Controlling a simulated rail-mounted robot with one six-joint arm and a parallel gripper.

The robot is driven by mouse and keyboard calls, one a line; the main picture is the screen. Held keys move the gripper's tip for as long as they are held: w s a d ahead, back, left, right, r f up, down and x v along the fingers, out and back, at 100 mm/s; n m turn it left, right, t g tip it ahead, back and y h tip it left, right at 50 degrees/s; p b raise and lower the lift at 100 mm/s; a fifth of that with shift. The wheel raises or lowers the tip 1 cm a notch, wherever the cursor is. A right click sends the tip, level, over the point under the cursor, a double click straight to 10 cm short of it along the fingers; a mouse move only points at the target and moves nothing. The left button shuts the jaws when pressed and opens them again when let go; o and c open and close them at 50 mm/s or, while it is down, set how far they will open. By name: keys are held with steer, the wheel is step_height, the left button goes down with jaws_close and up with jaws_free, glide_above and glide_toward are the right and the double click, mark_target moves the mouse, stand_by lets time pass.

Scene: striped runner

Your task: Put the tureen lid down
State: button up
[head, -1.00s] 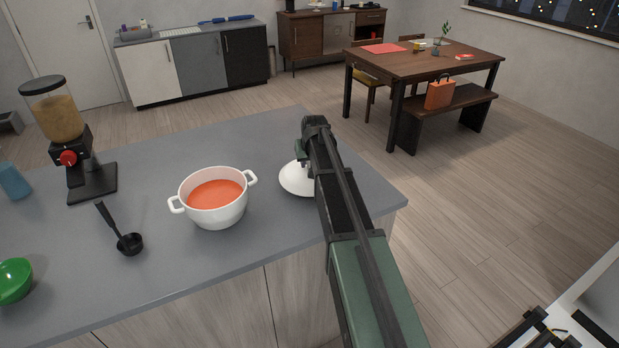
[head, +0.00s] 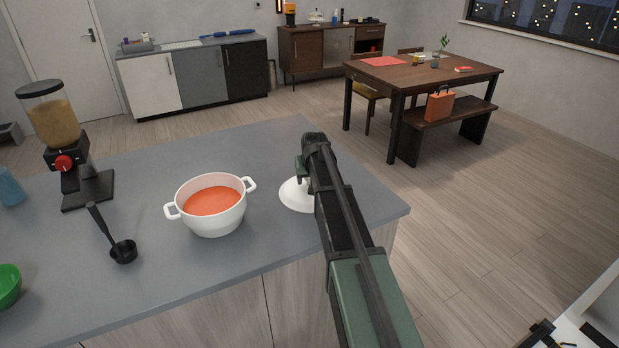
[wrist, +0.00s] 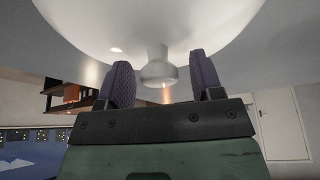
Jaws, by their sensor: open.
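The white tureen lid (head: 294,196) lies on the grey counter, right of the tureen, partly hidden behind my arm. In the wrist view the lid (wrist: 90,22) fills the top, with its knob (wrist: 158,68) between my two fingers. My gripper (wrist: 160,80) is open, and a gap shows on each side of the knob. In the head view my arm hides most of the gripper. The white tureen (head: 212,217) with two handles stands uncovered on the counter and holds orange-red soup.
A black ladle (head: 121,250) lies left of the tureen. A dispenser (head: 60,140), a blue item (head: 10,187) and a green bowl (head: 8,285) stand further left. The counter (head: 200,150) is clear behind the tureen; its right edge is close to the lid.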

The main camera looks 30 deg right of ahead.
steer(key=p+v, duration=1.2)
steer(key=v, duration=0.1)
steer(key=s+a+f+n+g+b, duration=0.1)
steer(key=s+a+f+g, duration=0.1)
steer(key=s+a, duration=0.8)
steer(key=s+a+f+n+g+y+b, duration=0.1)
steer(key=s+a+f+g, duration=0.1)
steer(key=s+a, duration=0.8)
steer(key=shift+s+a+n+b, duration=0.3)
steer(key=shift+s+a+b, duration=0.05)
steer(key=shift+s, duration=2.8)
